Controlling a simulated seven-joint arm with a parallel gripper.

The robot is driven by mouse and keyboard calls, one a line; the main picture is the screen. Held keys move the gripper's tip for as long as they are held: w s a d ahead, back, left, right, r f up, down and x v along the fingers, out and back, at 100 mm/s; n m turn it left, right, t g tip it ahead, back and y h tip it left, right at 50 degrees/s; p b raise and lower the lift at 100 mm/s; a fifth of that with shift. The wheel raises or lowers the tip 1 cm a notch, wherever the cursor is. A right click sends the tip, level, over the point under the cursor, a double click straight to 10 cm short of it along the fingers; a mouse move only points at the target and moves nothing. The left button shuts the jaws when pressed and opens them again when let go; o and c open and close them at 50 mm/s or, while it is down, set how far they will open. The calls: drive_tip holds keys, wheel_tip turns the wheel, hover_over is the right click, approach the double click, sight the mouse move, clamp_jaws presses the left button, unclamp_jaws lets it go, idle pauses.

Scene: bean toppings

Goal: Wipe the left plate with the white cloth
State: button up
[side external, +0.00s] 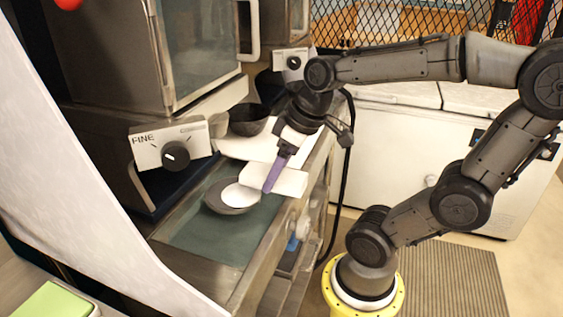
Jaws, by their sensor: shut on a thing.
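A shallow dark round plate (213,203) with a white round patch inside sits on the teal mat, left of and just below my gripper. My gripper (270,186) points down with purple fingers. It appears shut on a white, block-like piece, seemingly the white cloth (291,182), whose left end is close to the plate's upper right rim. I cannot tell whether the cloth touches the plate. The near finger hides part of the cloth. A dark bowl (248,122) stands farther back, on or beside a white surface.
The teal mat (200,240) is bare in front of the plate. A white panel with a black knob marked FINE (170,145) stands left of the plate, below a glass-doored cabinet (200,45). A second knob panel (291,61) is behind my gripper. The counter's edge runs along the right.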

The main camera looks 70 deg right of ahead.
sight(263, 171)
drive_tip(key=w, duration=0.1)
drive_tip(key=w+f, duration=0.1)
drive_tip(key=w, duration=0.1)
drive_tip(key=shift+w+f, duration=0.35)
drive_tip(key=shift+f, duration=0.95)
drive_tip(key=shift+f, duration=0.4)
idle(0.3)
drive_tip(key=shift+w, duration=1.7)
drive_tip(key=shift+s, duration=0.1)
drive_tip(key=shift+s, duration=1.7)
